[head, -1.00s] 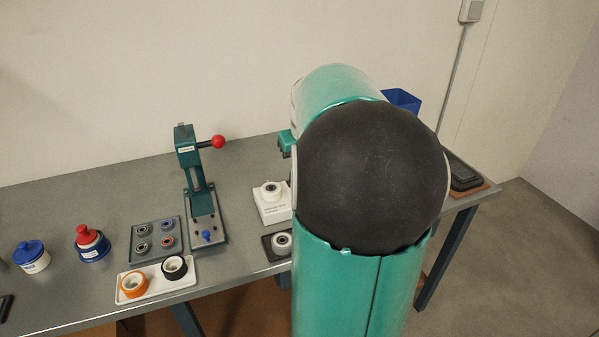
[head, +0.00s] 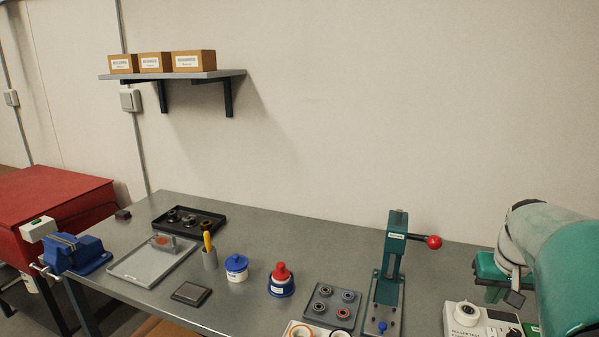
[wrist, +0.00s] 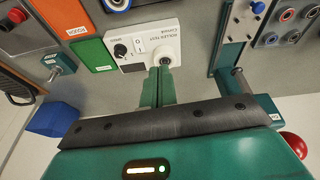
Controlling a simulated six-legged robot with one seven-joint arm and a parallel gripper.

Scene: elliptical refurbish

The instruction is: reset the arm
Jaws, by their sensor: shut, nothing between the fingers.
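My gripper (wrist: 159,86) is shut and empty in the wrist view. Its two green fingers lie together, pointing at the white roller test box (wrist: 150,42), and overlap its lower edge in the picture; I cannot tell whether they touch it. The box has a black knob and a round white roller with a dark centre. In the head view my green arm fills the lower right corner, beside the roller test box (head: 466,318), and my fingertips cannot be made out there.
A green press (head: 391,262) with a red-knobbed lever stands left of my arm. A bearing tray (head: 332,305), red-capped bottle (head: 281,280), blue-lidded jar (head: 236,268) and blue vise (head: 78,252) line the bench. A blue bin (wrist: 54,117) shows in the wrist view.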

